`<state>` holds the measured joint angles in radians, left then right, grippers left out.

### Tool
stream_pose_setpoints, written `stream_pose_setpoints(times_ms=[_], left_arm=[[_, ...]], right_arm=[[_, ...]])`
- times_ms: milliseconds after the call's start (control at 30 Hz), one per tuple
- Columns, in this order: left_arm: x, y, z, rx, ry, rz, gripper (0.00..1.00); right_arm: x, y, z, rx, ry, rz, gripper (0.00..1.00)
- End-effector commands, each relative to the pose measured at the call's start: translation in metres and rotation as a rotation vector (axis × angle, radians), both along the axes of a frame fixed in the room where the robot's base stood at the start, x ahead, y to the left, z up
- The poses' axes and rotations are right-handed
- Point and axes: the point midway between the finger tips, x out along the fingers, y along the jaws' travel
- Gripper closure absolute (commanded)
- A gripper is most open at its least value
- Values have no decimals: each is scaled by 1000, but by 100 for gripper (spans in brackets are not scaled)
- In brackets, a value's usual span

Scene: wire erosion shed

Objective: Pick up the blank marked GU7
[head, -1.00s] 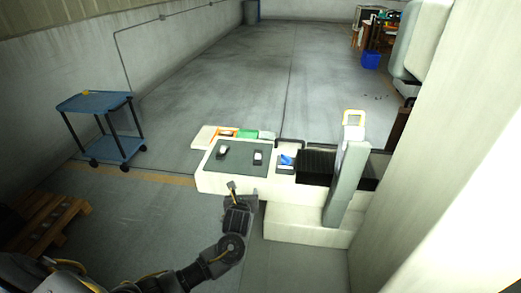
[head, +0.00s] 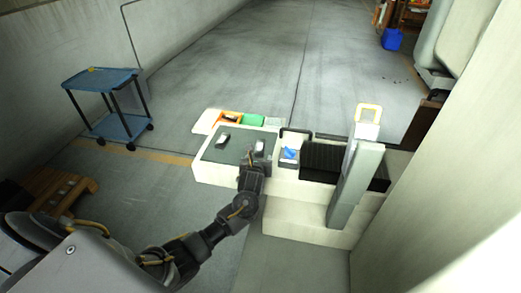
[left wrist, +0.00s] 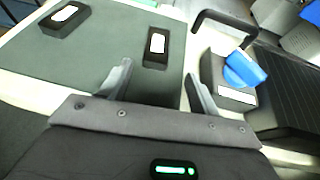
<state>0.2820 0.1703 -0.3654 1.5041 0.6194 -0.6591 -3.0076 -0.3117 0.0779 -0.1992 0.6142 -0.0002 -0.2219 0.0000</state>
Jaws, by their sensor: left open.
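Two dark blanks with white labels lie on the dark green mat (head: 237,156). One is at the left (head: 222,141), also at the upper left of the left wrist view (left wrist: 66,20). The other (head: 260,147) lies ahead of my left gripper, and in the left wrist view (left wrist: 151,58) it is just beyond the fingertips, roughly between them. The label lettering is too small to read, so I cannot tell which is GU7. My left gripper (head: 251,160) is open and empty over the mat's front part. My right gripper is not in view.
A blue object (left wrist: 243,68) lies on a labelled dark block right of the mat, beside a black handle (left wrist: 222,20). Orange and green (head: 252,120) trays stand behind. A grey post (head: 355,185) rises at right. A blue cart (head: 102,80) stands far left.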

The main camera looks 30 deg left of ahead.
Motion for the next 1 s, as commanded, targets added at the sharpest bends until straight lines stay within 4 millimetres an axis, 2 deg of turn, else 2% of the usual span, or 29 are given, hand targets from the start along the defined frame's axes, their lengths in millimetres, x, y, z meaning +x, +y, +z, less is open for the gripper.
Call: stream_pose_setpoints(times_ms=[267,633,967,1000], left_arm=[[8,3,-3,-1,0,-1,38],[44,22,-22,-1,1,-1,38],[48,23,-25,-2,-1,-1,38],[48,23,-25,-2,-1,-1,42]], right_arm=[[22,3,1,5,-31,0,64],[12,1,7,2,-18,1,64],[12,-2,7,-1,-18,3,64],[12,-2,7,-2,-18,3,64]])
